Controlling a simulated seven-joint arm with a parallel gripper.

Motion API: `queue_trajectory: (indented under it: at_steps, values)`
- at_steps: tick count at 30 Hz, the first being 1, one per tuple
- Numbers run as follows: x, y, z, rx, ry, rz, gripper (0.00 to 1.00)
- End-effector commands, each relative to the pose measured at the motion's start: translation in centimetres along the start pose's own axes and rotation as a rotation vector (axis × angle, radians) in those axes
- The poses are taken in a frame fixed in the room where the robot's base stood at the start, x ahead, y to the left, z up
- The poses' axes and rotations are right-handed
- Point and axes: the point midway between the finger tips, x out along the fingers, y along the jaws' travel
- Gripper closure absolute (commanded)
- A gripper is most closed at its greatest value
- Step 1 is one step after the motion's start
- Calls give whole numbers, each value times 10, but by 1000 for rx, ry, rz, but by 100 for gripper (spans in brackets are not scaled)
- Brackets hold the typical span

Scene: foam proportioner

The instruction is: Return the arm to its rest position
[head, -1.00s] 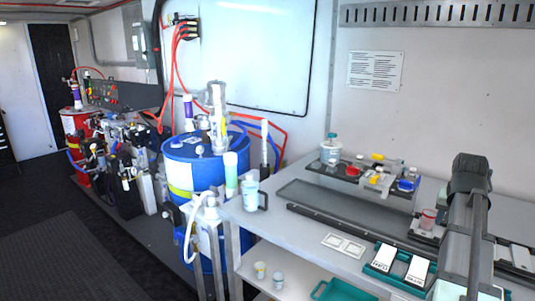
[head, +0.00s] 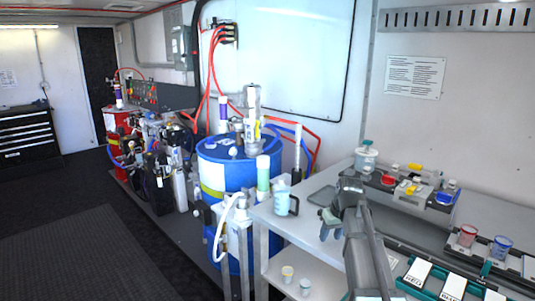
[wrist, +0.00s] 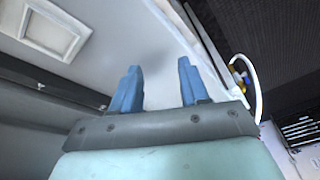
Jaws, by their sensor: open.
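In the head view my gripper (head: 331,222) is at the end of my grey arm, above the left part of the bench, and partly hidden by the arm. In the wrist view its two blue fingers (wrist: 155,90) stand apart with nothing between them. The bench top lies beyond the fingers. No object is held.
Small cups (head: 287,274) sit on the lower shelf.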

Motion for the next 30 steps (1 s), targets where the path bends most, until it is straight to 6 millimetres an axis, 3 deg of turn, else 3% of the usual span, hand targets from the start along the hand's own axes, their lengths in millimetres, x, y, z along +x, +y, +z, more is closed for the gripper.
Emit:
queue_trajectory:
  at_steps: [1, 3, 9, 12, 23, 30]
  values:
    - [11, -22, -7, -45, -8, -18, 55]
    - [21, -46, -13, -97, -14, -38, 55]
    - [45, -98, -22, -205, -29, -82, 55]
    - [64, -116, -17, -238, -48, -98, 55]
    - [137, -110, 33, -176, -134, -100, 55]
    - [200, -104, 88, -113, -218, -96, 55]
